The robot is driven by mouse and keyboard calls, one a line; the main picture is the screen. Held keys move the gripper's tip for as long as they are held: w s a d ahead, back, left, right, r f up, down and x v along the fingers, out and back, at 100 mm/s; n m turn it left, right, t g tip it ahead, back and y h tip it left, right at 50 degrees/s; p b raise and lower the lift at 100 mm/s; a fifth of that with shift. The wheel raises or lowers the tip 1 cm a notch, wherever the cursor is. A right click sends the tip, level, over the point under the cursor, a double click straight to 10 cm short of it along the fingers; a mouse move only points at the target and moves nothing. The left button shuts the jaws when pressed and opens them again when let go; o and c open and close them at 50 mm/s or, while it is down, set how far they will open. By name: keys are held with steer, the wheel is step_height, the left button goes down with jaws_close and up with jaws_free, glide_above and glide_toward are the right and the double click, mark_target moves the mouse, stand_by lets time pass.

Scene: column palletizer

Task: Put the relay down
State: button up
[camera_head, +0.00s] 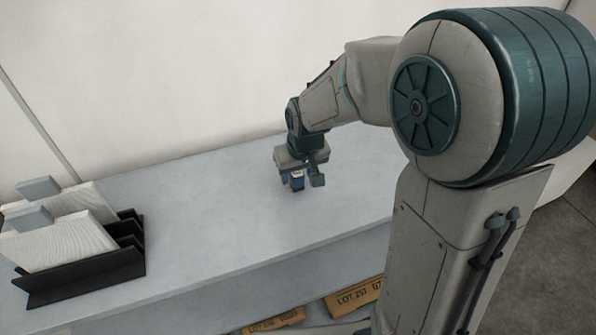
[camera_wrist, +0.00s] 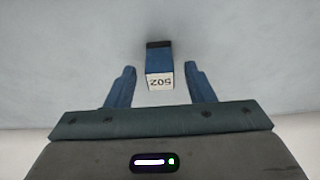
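The relay (camera_wrist: 159,62) is a small blue block with a black end and a white label reading 502. In the wrist view it sits between the two blue fingers of my gripper (camera_wrist: 160,84), with a visible gap on each side. It also shows in the head view (camera_head: 297,181), below my gripper (camera_head: 301,178) and partly hidden by it. It appears to rest on the grey tabletop (camera_head: 215,200). My gripper is open and low over the table, around the relay without touching its sides.
A black rack (camera_head: 85,274) with white upright panels (camera_head: 62,238) and grey-blue blocks (camera_head: 38,187) stands at the table's left end. Cardboard boxes (camera_head: 354,296) labelled LOT lie on a shelf below the front edge. The tabletop between rack and gripper is clear. A wall (camera_head: 160,70) stands behind.

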steer(key=shift+r, duration=0.6)
steer(key=b+v, duration=0.2)
steer(key=v, duration=0.9)
steer(key=s+d+f+m, duration=0.1)
steer(key=s+d+f, duration=0.1)
steer(key=s+d, duration=0.2)
steer(key=s+d+f+m, duration=0.2)
steer(key=s+d, duration=0.3)
steer(key=s, duration=0.6)
steer(key=shift+s+d+t+h, duration=0.15)
steer(key=shift+s+t+h, duration=0.15)
steer(key=shift+h, duration=0.1)
steer(key=shift+f, duration=0.15)
steer(key=shift+c, duration=1.2)
